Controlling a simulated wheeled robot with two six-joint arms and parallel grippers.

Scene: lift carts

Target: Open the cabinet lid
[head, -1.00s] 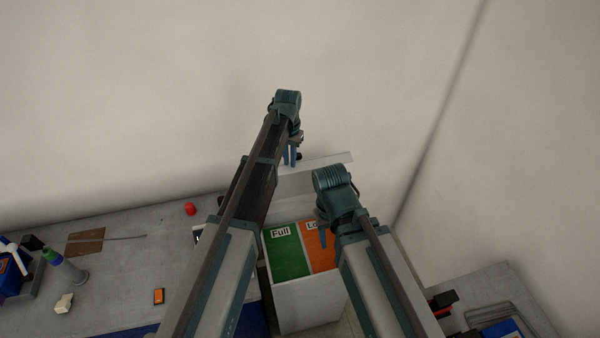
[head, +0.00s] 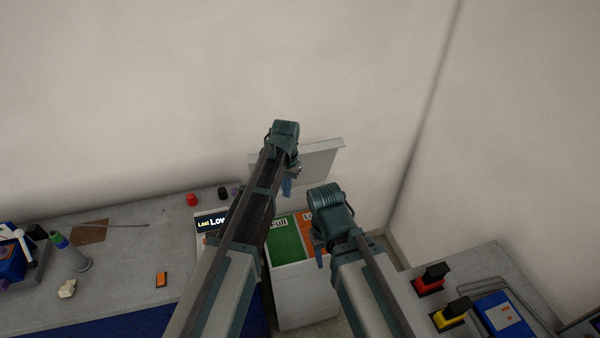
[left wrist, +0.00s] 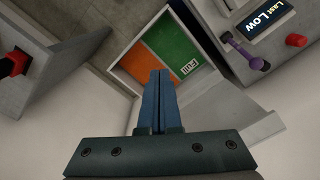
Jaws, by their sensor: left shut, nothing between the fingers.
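The white cabinet (head: 305,298) stands in the gap between two grey worktops. Its lid (head: 318,160) is raised at the back, so the green "Full" section (head: 287,243) and the orange section (head: 307,222) lie uncovered. Both sections and the pale lid (left wrist: 225,115) also show in the left wrist view. My left gripper (head: 287,187) is in front of the lid's left part, its fingers pressed together and empty; in the left wrist view its fingertips (left wrist: 160,72) overlap the open cabinet. Contact with the lid cannot be told. My right gripper (head: 319,259) is over the cabinet's right side, its jaws mostly hidden.
The left worktop (head: 120,270) holds a sign reading "Last Low" (head: 212,222), a red knob (head: 192,199) and an orange block (head: 161,279). The right worktop (head: 470,275) holds red (head: 432,277) and yellow (head: 453,314) switches. Walls close off the back and right.

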